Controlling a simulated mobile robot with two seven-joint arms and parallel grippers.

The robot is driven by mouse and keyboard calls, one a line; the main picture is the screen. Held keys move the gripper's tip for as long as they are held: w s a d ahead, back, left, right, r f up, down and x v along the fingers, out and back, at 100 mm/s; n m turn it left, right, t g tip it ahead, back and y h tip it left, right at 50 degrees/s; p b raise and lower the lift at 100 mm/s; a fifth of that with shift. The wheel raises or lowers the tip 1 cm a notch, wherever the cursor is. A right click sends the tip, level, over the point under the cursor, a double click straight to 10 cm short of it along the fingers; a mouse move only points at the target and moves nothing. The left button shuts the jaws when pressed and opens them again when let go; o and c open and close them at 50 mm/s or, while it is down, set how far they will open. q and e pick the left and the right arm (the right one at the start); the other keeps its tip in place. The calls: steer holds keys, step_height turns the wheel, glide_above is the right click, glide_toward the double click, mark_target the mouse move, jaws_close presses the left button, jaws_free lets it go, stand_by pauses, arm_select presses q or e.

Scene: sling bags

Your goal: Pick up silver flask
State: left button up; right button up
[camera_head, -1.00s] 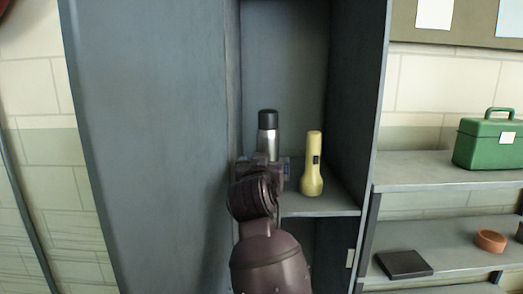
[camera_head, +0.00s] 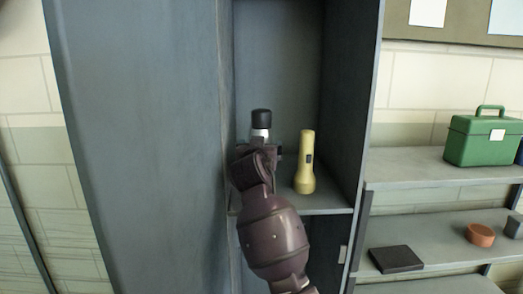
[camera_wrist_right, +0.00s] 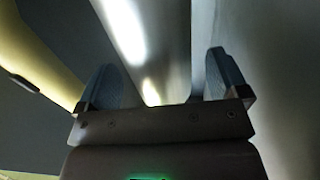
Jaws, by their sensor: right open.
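The silver flask (camera_head: 261,127) with a black cap stands upright on the shelf of the open grey locker, at its left side. My right gripper (camera_head: 260,150) is in front of the flask in the head view and hides its lower body. In the right wrist view the shiny flask (camera_wrist_right: 150,45) shows between the two spread blue-grey fingers of the gripper (camera_wrist_right: 165,82). The gripper is open, and I cannot tell whether either finger touches the flask. My left gripper is not in view.
A yellow flashlight (camera_head: 305,165) stands upright just right of the flask. The locker's side walls are close on both sides. A rack on the right holds a green toolbox (camera_head: 483,138), a dark flat box (camera_head: 396,259) and a round orange-brown object (camera_head: 480,235).

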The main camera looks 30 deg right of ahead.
steer(key=shift+x, duration=0.9)
steer(key=c, duration=1.2)
steer(key=shift+c, duration=0.3)
steer(key=shift+r, duration=0.15)
